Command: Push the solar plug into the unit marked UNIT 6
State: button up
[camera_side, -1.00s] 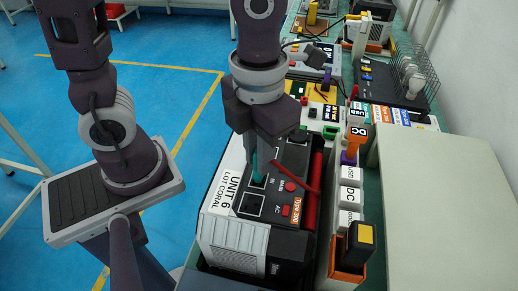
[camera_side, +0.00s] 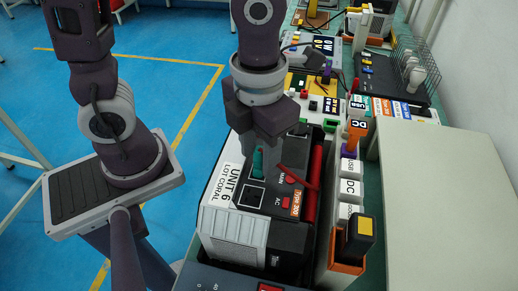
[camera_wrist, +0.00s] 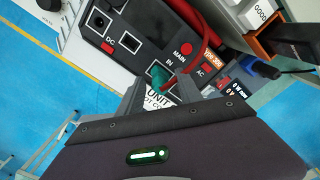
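UNIT 6 (camera_side: 230,190) is a white and black box with a dark sloping panel, marked "UNIT 6 LOT CORAL". The teal plug (camera_side: 257,163) stands upright at the panel's socket beside the "IN" label; how deep it sits cannot be told. It also shows in the wrist view (camera_wrist: 158,74), just beyond my fingertips. My gripper (camera_side: 266,152) is over the panel, behind the plug in the side view. In the wrist view the fingers (camera_wrist: 158,98) are apart, with the unit's white label visible between them. An empty square socket (camera_side: 249,196) lies in front of the plug.
A red handle bar (camera_side: 316,180) and a red lead run along the unit's right side. Other units stand behind. A pale bench top is at right.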

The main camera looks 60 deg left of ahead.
aim_at(260, 149)
notch_tip(260, 149, up, 6)
jog(key=shift+w+r, duration=0.1)
jog(key=s+a+r+n+t, duration=0.2)
jog(key=a+n, duration=0.3)
jog(key=n, duration=1.2)
jog(key=s+a+r+n+t, duration=0.2)
jog(key=a+n, duration=0.4)
jog(key=n, duration=1.1)
jog(key=shift+r+n+t, duration=0.2)
jog(key=shift+n+t, duration=0.1)
jog(key=shift+t, duration=0.5)
